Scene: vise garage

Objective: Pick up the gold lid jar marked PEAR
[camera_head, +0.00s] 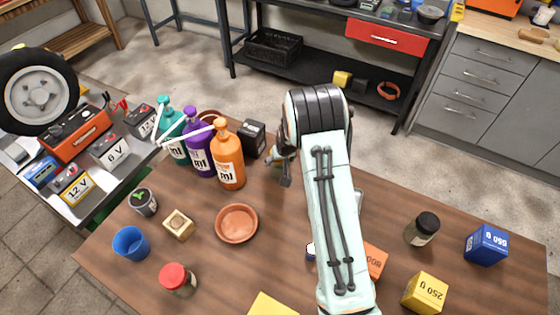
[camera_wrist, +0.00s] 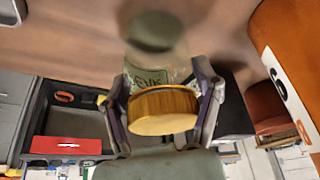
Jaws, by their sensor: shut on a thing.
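In the wrist view the gold lid jar (camera_wrist: 163,108) is between the two fingers of my gripper (camera_wrist: 165,100), which is shut on it. Its round gold lid faces the camera, and part of a pale label shows on the clear body behind it. The label's word is not clearly readable. A dark green round shape shows beyond the body. In the head view my gripper (camera_head: 282,168) is over the far part of the table, right of the orange bottle, and my arm hides most of it. I cannot tell whether the jar touches the table.
The orange bottle (camera_head: 228,158) and a black box (camera_head: 252,138) stand close left of my gripper. Purple (camera_head: 197,145) and teal bottles (camera_head: 172,135) stand beyond. A terracotta dish (camera_head: 237,223), red-lidded jar (camera_head: 178,280) and dark-lidded jar (camera_head: 422,228) are nearer.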

